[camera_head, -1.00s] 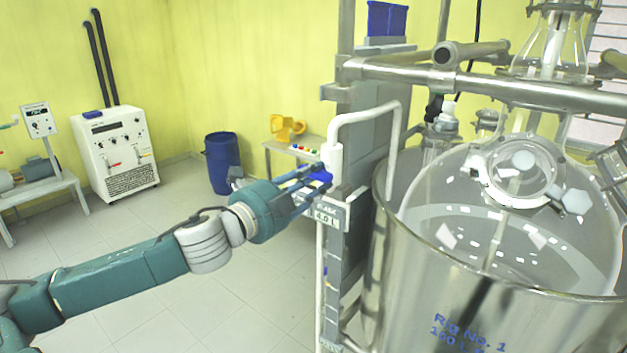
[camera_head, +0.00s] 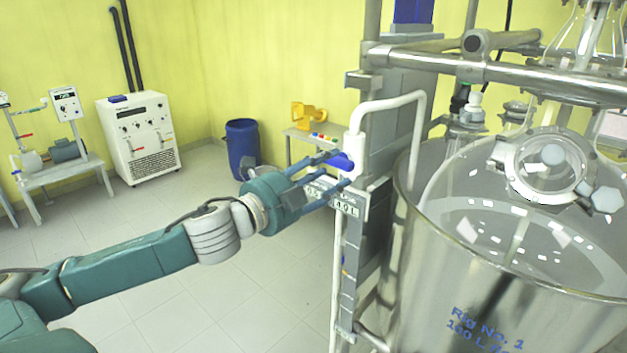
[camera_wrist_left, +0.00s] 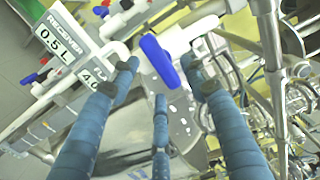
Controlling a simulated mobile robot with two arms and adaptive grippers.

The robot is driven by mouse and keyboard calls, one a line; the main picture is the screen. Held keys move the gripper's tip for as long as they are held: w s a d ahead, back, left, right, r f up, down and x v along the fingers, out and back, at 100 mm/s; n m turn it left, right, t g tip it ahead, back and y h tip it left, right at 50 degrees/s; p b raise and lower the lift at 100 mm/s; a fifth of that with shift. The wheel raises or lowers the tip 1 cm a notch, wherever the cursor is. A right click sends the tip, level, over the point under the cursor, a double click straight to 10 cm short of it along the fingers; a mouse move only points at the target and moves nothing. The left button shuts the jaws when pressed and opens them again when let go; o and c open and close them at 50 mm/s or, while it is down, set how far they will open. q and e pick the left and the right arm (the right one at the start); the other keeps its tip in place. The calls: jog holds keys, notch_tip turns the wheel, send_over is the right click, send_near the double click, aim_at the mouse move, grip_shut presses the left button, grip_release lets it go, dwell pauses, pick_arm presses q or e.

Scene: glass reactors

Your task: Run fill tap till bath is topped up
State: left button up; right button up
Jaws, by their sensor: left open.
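The fill tap has a blue handle (camera_head: 341,161) on a white pipe (camera_head: 392,101) that arches over the rim of the steel bath (camera_head: 420,270). My left gripper (camera_head: 338,168) is open, with its blue fingers around the handle. In the left wrist view the blue handle (camera_wrist_left: 160,62) lies beyond and between the spread fingertips of the gripper (camera_wrist_left: 160,80); I cannot tell whether any finger touches it. A glass vessel (camera_head: 500,225) sits in the bath. The water level is hard to tell. My right gripper is out of view.
A steel frame bar (camera_head: 510,72) crosses above the bath. A small sign (camera_head: 346,207) is beside the tap. A blue bin (camera_head: 242,146), a white cabinet unit (camera_head: 140,140) and a side table (camera_head: 300,138) stand behind.

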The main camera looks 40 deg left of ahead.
pick_arm(q)
jog(key=s, duration=0.5)
jog(key=shift+s+a, duration=0.1)
jog(key=shift+a, duration=0.15)
dwell(0.3)
